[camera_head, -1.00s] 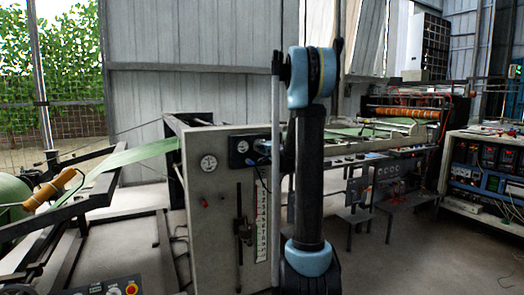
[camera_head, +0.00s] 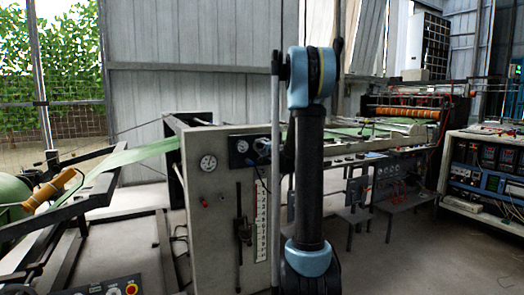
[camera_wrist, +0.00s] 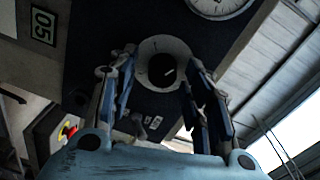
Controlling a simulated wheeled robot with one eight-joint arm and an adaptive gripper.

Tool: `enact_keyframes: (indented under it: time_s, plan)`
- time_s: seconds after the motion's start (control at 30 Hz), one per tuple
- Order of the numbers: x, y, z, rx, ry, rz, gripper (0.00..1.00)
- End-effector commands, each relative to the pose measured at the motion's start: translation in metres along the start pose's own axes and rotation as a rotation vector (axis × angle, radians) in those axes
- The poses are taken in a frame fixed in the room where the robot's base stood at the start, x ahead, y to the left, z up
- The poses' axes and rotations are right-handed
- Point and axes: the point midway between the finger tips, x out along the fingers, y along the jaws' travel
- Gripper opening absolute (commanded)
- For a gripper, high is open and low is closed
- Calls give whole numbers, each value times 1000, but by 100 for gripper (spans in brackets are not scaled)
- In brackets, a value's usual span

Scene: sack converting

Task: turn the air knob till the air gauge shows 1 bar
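A round pale knob face with a dark centre and a small light mark, the air knob (camera_wrist: 163,55), sits on a dark panel in the wrist view. My gripper (camera_wrist: 160,66) has one finger on each side of it, apart, with the dark centre free between them; whether the tips touch the pale rim I cannot tell. A white gauge (camera_wrist: 219,4) is cut off at the top edge, its reading not visible. In the head view a small gauge (camera_head: 242,146) sits on the dark panel, too small to read.
A larger white gauge (camera_head: 208,162) is on the grey machine cabinet (camera_head: 212,225). A numbered scale (camera_head: 261,220) runs below the panel. A red and yellow button (camera_wrist: 68,131) and an "05" label (camera_wrist: 43,25) show in the wrist view. Green web (camera_head: 140,153) runs left.

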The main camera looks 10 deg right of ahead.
Motion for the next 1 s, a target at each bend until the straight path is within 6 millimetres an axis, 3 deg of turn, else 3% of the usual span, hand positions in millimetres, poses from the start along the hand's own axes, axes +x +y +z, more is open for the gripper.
enact_keyframes:
  time_s: [0.37,1.0]
  plan:
    - [-6,-1,1,1,-2,-1,46]
    - [-106,1,0,1,-1,0,46]
